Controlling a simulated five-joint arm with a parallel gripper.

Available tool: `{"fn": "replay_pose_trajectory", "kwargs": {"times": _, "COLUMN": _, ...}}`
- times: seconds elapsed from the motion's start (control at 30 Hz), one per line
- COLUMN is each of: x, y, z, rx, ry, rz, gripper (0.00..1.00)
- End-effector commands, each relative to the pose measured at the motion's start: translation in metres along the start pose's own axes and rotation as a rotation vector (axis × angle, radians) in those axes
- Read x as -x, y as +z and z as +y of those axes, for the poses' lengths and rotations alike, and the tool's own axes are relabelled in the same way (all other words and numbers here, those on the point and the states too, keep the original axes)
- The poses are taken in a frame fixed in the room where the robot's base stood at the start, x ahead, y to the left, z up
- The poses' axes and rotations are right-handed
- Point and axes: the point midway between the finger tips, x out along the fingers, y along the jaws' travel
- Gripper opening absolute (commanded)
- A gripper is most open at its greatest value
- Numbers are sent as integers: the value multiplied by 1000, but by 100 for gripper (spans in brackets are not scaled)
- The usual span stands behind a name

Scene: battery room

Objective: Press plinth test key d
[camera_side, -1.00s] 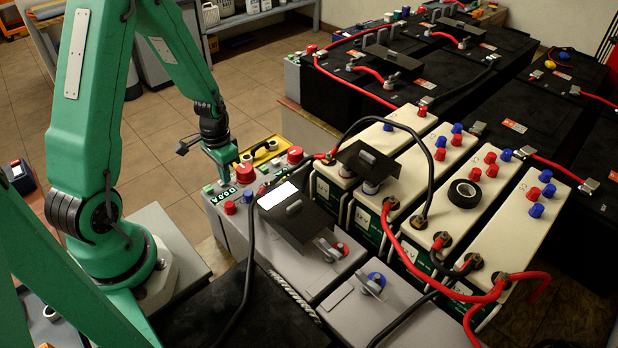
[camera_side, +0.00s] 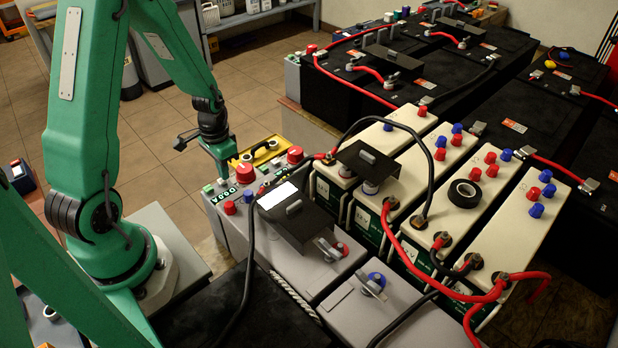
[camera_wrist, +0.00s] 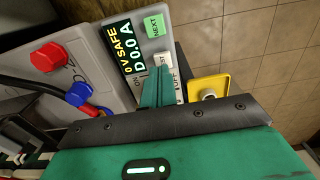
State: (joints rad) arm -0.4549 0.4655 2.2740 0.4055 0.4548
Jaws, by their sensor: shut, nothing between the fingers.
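The grey test plinth (camera_side: 238,212) stands beside my arm, with a lit display. In the wrist view the display (camera_wrist: 123,50) reads "0V SAFE" and "D 0.0 A". A green NEXT key (camera_wrist: 154,27) is beside it. A pale key (camera_wrist: 163,60) with partly hidden lettering lies just beyond my fingertips. My gripper (camera_wrist: 157,75) is shut and empty, its fingers over the panel at this key. I cannot tell whether they touch it. Some panel lettering is hidden behind the fingers.
A red knob (camera_side: 244,173) and a red button (camera_side: 295,155) stand right of my gripper. A yellow-framed part (camera_side: 262,151) is behind it. Red and blue terminals (camera_wrist: 78,95) and a black cable lie close by. Cream batteries (camera_side: 415,200) crowd the right.

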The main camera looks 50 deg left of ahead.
Motion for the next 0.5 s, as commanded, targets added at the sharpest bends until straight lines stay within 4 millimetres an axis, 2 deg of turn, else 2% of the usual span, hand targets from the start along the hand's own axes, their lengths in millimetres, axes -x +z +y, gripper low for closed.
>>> {"fn": "replay_pose_trajectory", "kwargs": {"times": 0.5, "x": 68, "y": -4, "z": -2, "rx": 0, "ry": -8, "rz": 16, "gripper": 0}}
